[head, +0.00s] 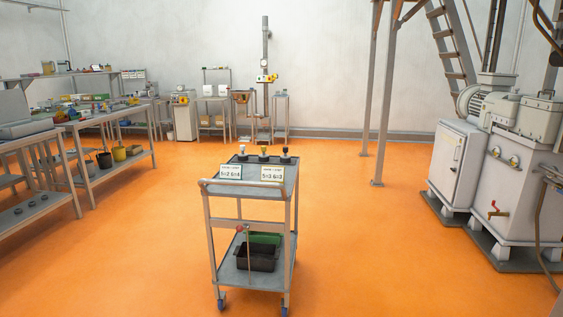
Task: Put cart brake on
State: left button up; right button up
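A grey two-shelf cart (249,188) stands upright on the orange floor in the middle of the head view, with its push handle (245,183) on the near side. Blue castors (221,305) show under its near legs. A small red knob (240,229) and a thin upright rod show at the near side, above the lower shelf. I cannot tell whether this is the brake or how it is set. Neither of my grippers is in view.
The cart carries two white label cards (230,171), several dark-based knobbed items (264,152) and a black bin (257,257) below. Workbenches (110,130) line the left. Grey machine cabinets (515,190) and a metal staircase (450,45) stand right. Floor around the cart is clear.

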aim_at(239, 228)
jog(key=i+u, duration=0.2)
jog(key=i, duration=2.45)
